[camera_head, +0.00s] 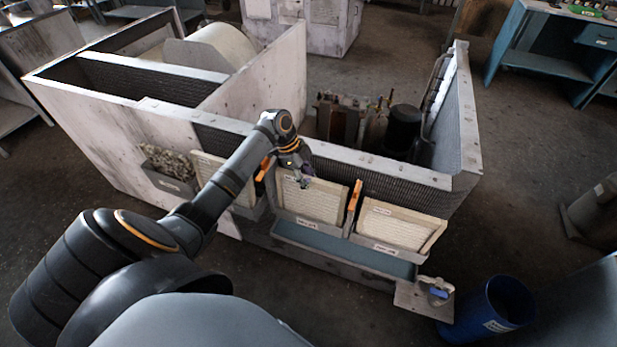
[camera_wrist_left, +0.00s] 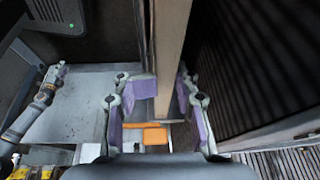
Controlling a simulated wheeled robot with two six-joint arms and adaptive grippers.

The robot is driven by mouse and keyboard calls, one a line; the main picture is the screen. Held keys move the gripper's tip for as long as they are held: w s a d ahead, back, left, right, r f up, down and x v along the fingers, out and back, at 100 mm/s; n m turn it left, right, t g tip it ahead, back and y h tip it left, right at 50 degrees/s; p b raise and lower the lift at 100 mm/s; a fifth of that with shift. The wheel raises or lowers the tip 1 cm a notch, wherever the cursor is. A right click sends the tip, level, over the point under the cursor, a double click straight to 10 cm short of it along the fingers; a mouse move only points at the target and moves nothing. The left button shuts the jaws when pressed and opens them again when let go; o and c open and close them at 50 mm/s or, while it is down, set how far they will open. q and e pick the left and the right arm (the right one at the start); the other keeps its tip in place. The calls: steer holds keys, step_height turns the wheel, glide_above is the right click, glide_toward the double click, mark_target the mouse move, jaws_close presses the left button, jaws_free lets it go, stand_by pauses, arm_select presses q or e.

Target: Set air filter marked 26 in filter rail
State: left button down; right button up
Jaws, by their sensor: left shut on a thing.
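My left gripper (camera_head: 306,171) is shut on the top edge of the middle air filter (camera_head: 318,203), a cream pleated panel in a pale frame. In the left wrist view, its purple-padded fingers (camera_wrist_left: 163,92) stand on either side of the filter's tan frame edge. This filter stands nearly upright at the front of the housing, its lower edge at a grey holder; I cannot tell how deep it sits. Similar filters stand to its left (camera_head: 224,182) and right (camera_head: 398,228). Their small labels are too small to read, so I cannot tell which is 26. My right gripper is not in view.
Orange uprights (camera_head: 354,196) stand between the filters. A long blue-grey tray (camera_head: 340,250) runs below them. The open-topped housing (camera_head: 115,120) lies behind. A blue bin (camera_head: 497,306) stands at the lower right. A bin of pale scraps (camera_head: 168,165) hangs at left.

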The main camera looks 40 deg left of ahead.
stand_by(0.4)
arm_select(q)
steer(key=shift+s+f, duration=0.1)
steer(key=shift+f, duration=0.1)
steer(key=c, duration=0.8)
jaws_free()
steer(key=shift+o, duration=0.6)
steer(key=o, duration=0.5)
steer(key=shift+c, duration=0.2)
steer(key=shift+r, duration=0.1)
steer(key=shift+r, duration=0.1)
